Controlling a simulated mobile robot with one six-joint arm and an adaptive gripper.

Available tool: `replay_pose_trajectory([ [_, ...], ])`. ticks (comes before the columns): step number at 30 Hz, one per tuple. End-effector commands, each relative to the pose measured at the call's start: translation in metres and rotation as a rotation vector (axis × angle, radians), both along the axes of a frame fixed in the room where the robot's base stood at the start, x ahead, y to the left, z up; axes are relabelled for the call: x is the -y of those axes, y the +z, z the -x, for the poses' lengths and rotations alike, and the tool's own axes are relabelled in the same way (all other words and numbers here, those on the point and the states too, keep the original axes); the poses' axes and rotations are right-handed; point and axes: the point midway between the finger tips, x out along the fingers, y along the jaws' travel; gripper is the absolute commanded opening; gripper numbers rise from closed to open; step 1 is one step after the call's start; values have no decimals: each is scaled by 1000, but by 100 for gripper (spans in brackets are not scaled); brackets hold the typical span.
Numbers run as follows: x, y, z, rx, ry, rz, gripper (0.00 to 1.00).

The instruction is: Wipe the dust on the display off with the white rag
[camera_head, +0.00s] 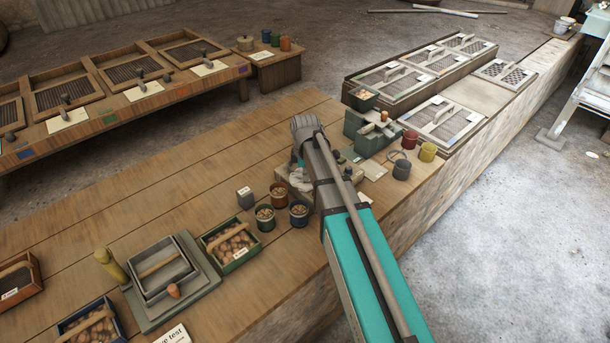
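My arm reaches up from the bottom right over the wooden bench (180,190). My gripper (297,168) is low over the bench, partly behind my own arm, and I cannot tell whether it is open or shut. A pale, crumpled-looking patch (298,178) shows at or just under it; it may be the white rag, but it is too small to be sure. I cannot make out a display or any dust on it; my arm covers part of the bench there.
Small pots (265,217) and a grey block (245,197) stand left of my gripper. A green machine (369,130) and coloured cups (427,151) stand right. Crates (229,247) and a framed tray (163,269) lie nearer. The bench's middle left is clear.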

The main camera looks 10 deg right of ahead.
Motion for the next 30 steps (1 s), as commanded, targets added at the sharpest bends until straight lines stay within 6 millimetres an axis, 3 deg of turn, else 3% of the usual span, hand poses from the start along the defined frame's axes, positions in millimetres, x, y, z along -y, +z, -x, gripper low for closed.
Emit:
replay_pose_trajectory([
  [7,0,0,0,0,0,0,0],
  [23,1,0,0,0,-1,0,99],
  [30,1,0,0,0,-1,0,100],
])
